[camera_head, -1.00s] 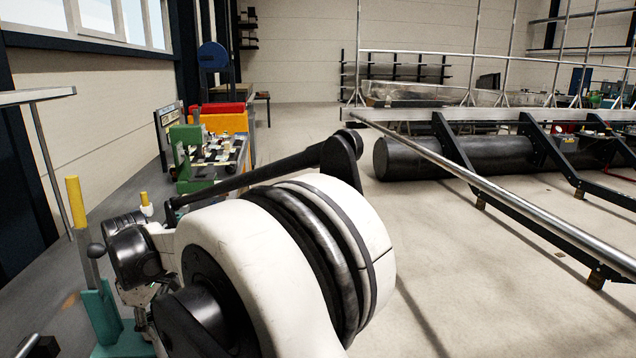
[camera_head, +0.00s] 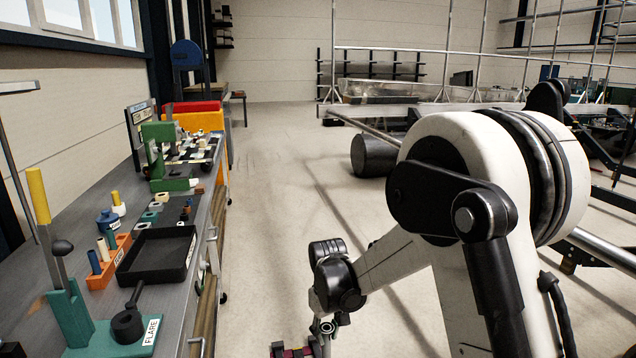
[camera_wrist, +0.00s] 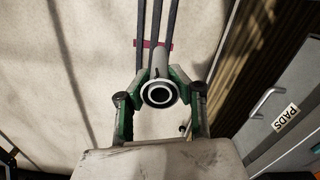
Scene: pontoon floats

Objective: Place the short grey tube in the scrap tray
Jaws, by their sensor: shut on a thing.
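My gripper (camera_wrist: 159,82) is shut on the short grey tube (camera_wrist: 160,64). In the wrist view the tube sits between the green-sided fingers, its round hollow end facing the camera. In the head view my gripper (camera_head: 322,338) hangs low at the bottom edge, out over the floor to the right of the workbench. The tube's end shows there small, partly hidden by the fingers. A black, low-walled tray (camera_head: 128,272) lies on the bench, with a small white label at its right side that I cannot read. The tray looks empty and is well left of my gripper.
The grey bench (camera_head: 188,300) carries a green flare tool (camera_head: 75,325) with a yellow-tipped lever, an orange holder (camera_head: 108,270) with upright pegs, and several small coloured parts. A drawer labelled PADS (camera_wrist: 262,135) is at the right of the wrist view. Open floor lies beyond.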

